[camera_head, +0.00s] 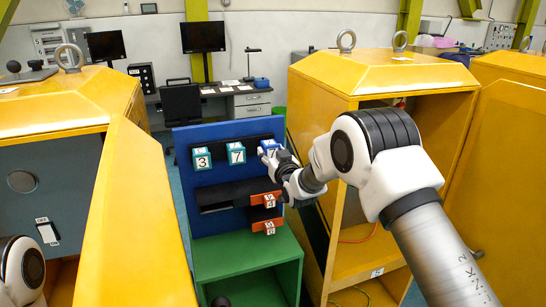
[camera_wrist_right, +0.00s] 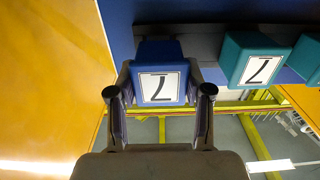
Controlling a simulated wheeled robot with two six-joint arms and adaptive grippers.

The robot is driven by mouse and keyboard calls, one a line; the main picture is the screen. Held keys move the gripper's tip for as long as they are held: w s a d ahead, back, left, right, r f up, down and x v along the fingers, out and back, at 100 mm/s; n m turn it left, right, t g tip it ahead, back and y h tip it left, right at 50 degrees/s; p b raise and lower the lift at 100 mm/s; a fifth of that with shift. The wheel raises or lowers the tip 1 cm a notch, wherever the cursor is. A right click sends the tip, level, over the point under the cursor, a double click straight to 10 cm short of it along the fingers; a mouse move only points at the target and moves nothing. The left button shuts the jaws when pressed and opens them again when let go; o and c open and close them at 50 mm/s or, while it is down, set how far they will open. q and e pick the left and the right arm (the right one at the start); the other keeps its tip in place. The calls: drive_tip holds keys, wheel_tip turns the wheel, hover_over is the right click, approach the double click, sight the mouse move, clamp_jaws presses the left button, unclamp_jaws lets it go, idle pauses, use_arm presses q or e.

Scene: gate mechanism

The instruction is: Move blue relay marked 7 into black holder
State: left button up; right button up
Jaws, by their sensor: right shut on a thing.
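The blue relay marked 7 (camera_head: 269,146) is at the upper right of the blue board, at the right end of the top row. My right gripper (camera_head: 280,158) is shut on it. In the right wrist view the blue relay (camera_wrist_right: 160,75) sits between the two fingers of my right gripper (camera_wrist_right: 159,93), and its 7 appears upside down. It still looks to be at the upper dark strip; I cannot tell whether it is seated or clear. A black holder (camera_head: 215,208) with an empty-looking dark slot is lower left on the board. My left gripper is not clearly seen.
Teal relays marked 3 (camera_head: 202,159) and 7 (camera_head: 236,153) sit left of the blue relay. Two orange relays (camera_head: 265,199) (camera_head: 268,227) are at the lower right. The blue board (camera_head: 222,133) stands on a green stand (camera_head: 240,250), with yellow cabinets (camera_head: 395,68) close on both sides.

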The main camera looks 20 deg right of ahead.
drive_tip(key=shift+w, duration=0.15)
drive_tip(key=shift+f+b, duration=0.15)
drive_tip(key=shift+b, duration=0.15)
idle(0.3)
drive_tip(key=shift+w, duration=0.8)
idle(0.9)
drive_tip(key=shift+b, duration=0.55)
drive_tip(key=shift+r, duration=0.2)
drive_tip(key=o, duration=1.3)
drive_tip(key=shift+w+f, duration=0.15)
